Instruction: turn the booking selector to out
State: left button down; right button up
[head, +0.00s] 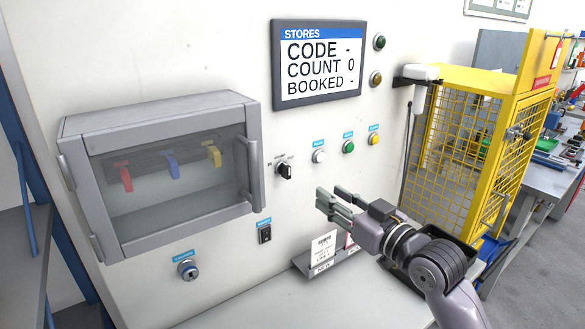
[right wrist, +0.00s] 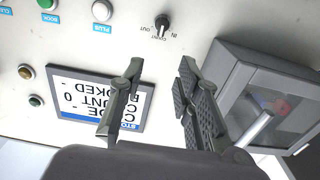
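The booking selector (head: 285,171) is a small black rotary knob on the white panel, right of the glazed cabinet. In the right wrist view it shows upside down at the top (right wrist: 162,22), with IN, COUNT and OUT printed around it. Its handle looks roughly upright, towards COUNT, but its exact setting is too small to be sure. My right gripper (head: 334,203) is open and empty, to the right of and below the selector, apart from it. Its two fingers also show in the right wrist view (right wrist: 160,82), spread apart. My left gripper is out of view.
The STORES display (head: 318,62) reads CODE -, COUNT 0, BOOKED -. White, green and yellow buttons (head: 348,146) sit right of the selector. The grey cabinet (head: 160,170) with its handle juts out at left. A card holder (head: 322,262) stands on the ledge below.

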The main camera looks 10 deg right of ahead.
aim_at(289, 168)
jog(key=p+x, duration=0.4)
jog(key=x, duration=1.1)
grip_shut()
